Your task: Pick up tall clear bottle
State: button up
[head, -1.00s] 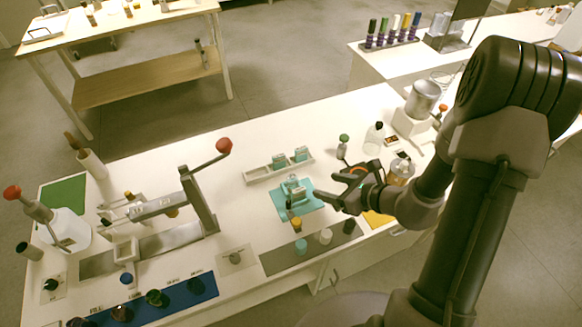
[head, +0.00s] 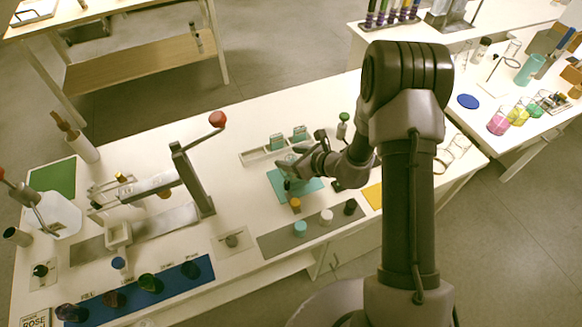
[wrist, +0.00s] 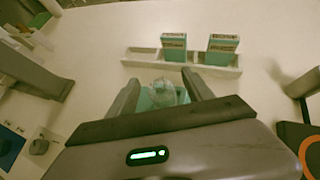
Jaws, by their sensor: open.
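My gripper (head: 291,166) is over the teal mat (head: 312,185) on the white bench, with its fingers apart. In the wrist view the gripper (wrist: 162,78) is open, and a clear, glassy object (wrist: 163,93) shows between its two fingers. It looks like a clear bottle on the teal mat, seen from above. I cannot tell its height or whether the fingers touch it. In the head view my gripper mostly covers it.
A white tray (wrist: 140,59) with two teal boxes (wrist: 174,46) lies just beyond the mat. Small capped bottles (head: 300,228) stand on a grey strip in front. A green-capped bottle (head: 343,125) stands behind my arm. A press with a red knob (head: 218,119) is to the left.

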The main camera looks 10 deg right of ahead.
grip_shut()
jog(key=shift+r, duration=0.15)
